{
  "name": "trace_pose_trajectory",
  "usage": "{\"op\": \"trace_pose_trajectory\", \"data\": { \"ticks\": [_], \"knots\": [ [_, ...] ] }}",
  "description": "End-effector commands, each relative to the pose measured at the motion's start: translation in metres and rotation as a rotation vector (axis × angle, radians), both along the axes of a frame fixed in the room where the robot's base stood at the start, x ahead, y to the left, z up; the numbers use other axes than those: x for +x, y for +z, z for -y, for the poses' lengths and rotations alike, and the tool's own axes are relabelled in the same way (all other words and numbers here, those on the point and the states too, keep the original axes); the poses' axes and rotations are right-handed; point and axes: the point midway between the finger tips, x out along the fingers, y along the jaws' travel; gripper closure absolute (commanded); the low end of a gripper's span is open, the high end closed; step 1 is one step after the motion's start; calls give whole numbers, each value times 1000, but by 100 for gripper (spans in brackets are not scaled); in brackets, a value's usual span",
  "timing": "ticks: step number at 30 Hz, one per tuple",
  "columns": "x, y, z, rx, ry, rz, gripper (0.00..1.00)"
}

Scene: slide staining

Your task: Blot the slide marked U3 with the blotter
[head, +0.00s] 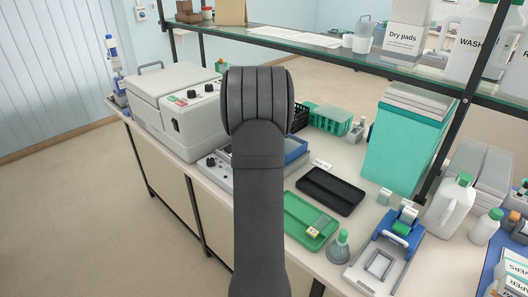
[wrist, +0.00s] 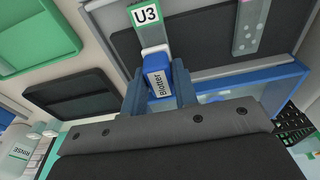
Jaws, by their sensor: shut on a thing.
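In the wrist view my gripper (wrist: 158,72) is shut on the blue blotter (wrist: 158,84), which reads "Blotter". The blotter's pale end overlaps the lower part of the slide marked U3 (wrist: 147,17) in the picture. I cannot tell whether they touch. The slide's white label with a green border is clear of the blotter, and a grey strip of it shows below. The slide lies over a dark plate (wrist: 205,45) with a light frame. In the head view my arm hides the gripper, blotter and U3 slide.
Another slide (wrist: 246,28) with pale spots lies right of U3. A black tray (head: 330,190) and a green tray (head: 305,213) stand on the bench to the right of my arm in the head view. A grey boxy machine (head: 190,120) stands left, a teal box (head: 405,140) right.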

Motion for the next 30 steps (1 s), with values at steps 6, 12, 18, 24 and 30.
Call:
{"op": "trace_pose_trajectory", "data": {
  "ticks": [6,12,18,24,30],
  "knots": [
    [0,0,0,0,0,0,90],
    [0,-2,0,0,0,0,90],
    [0,-4,0,0,0,0,90],
    [0,-6,0,0,0,0,90],
    [0,-8,0,-1,0,1,90]
  ]
}}
